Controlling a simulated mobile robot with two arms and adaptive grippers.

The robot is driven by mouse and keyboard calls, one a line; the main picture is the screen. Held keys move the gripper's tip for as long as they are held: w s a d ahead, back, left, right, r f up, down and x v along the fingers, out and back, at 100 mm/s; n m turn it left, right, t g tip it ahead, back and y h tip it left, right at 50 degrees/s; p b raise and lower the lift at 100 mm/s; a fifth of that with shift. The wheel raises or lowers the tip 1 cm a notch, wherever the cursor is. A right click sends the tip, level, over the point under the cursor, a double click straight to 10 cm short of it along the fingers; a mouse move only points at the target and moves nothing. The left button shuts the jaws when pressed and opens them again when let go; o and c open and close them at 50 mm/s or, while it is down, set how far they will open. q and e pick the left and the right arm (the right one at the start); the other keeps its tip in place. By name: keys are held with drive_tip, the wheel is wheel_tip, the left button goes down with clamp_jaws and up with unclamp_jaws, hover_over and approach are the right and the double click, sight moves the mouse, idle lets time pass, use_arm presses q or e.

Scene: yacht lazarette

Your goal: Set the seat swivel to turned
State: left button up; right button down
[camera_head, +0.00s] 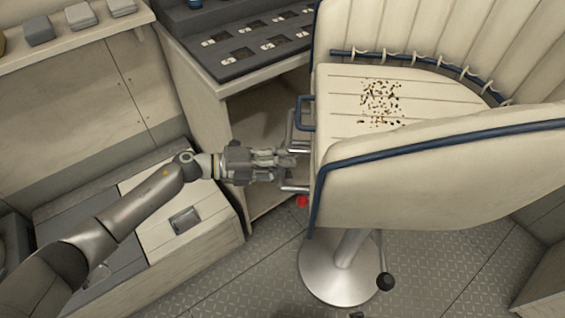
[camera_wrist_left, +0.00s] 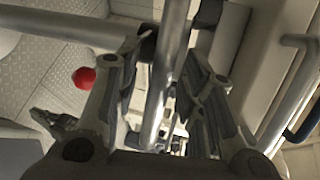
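The seat (camera_head: 345,118) is a cream padded chair with blue trim on a round metal pedestal (camera_head: 340,270). It stands at the right of the head view. Metal tube bars (camera_head: 290,186) stick out from its left side, and a red knob (camera_head: 302,201) sits just below them. My left gripper (camera_head: 288,158) is at these bars. In the left wrist view its fingers (camera_wrist_left: 168,85) stand apart on either side of a metal tube (camera_wrist_left: 167,70). Gaps show beside the tube, so the fingers do not clamp it. The red knob (camera_wrist_left: 84,78) is left of the fingers. My right gripper is not seen.
A black-knobbed lever (camera_head: 385,281) is at the pedestal. Dark crumbs (camera_head: 381,102) lie on the seat cushion. A bench with a hatch (camera_head: 185,220) lies under my left arm. A counter with a dark panel (camera_head: 245,45) stands behind. Textured floor (camera_head: 430,265) is clear at lower right.

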use_arm(q)
clamp_jaws()
idle(0.3)
drive_tip(key=shift+f, duration=0.1)
